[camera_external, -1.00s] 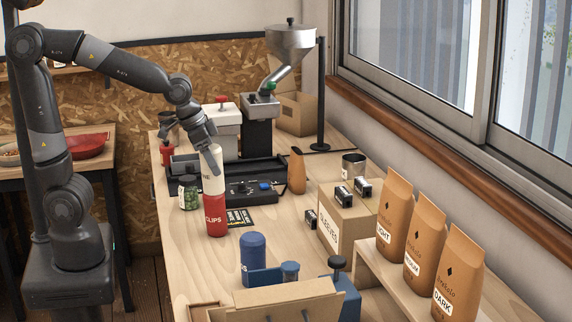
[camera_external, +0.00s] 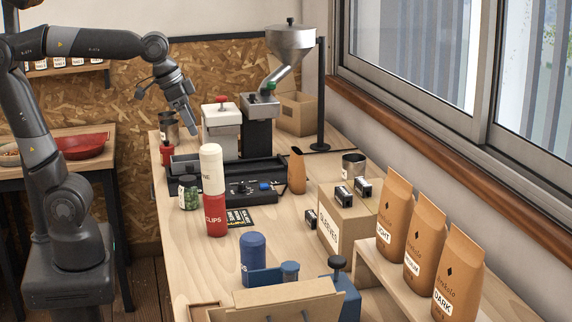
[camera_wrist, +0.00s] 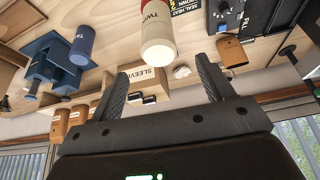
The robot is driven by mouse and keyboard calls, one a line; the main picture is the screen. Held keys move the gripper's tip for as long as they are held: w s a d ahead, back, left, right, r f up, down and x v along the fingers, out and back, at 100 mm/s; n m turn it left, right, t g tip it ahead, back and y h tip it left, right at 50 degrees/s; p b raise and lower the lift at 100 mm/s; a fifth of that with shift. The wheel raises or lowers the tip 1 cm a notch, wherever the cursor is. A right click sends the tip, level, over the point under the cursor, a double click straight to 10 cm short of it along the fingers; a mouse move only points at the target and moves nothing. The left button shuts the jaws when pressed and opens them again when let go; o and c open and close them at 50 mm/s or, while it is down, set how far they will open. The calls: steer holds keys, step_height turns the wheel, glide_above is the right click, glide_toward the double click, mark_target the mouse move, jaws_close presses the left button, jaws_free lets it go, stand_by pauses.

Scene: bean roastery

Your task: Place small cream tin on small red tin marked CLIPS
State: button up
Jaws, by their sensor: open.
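The small cream tin (camera_external: 212,168) stands upright on top of the small red tin marked CLIPS (camera_external: 215,215), which stands on the wooden table. The two look roughly aligned. My gripper (camera_external: 192,132) is open and empty, raised behind the tins and a little to their left, clear of them. In the wrist view the cream tin (camera_wrist: 157,45) shows beyond my open fingers (camera_wrist: 165,85), with part of the red tin (camera_wrist: 155,3) at the top edge.
A black sealer (camera_external: 250,190) and a green jar (camera_external: 188,193) are close to the tins. A blue canister (camera_external: 252,250) stands in front. A white-and-red machine (camera_external: 221,130) and a grinder (camera_external: 290,40) stand behind. A SLEEVES box (camera_external: 345,222) is to the right.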

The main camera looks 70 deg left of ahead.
steer(key=s+f+t, duration=0.1)
steer(key=s+f, duration=0.5)
steer(key=s, duration=0.4)
steer(key=shift+a+f+n, duration=0.35)
steer(key=shift+n, duration=0.05)
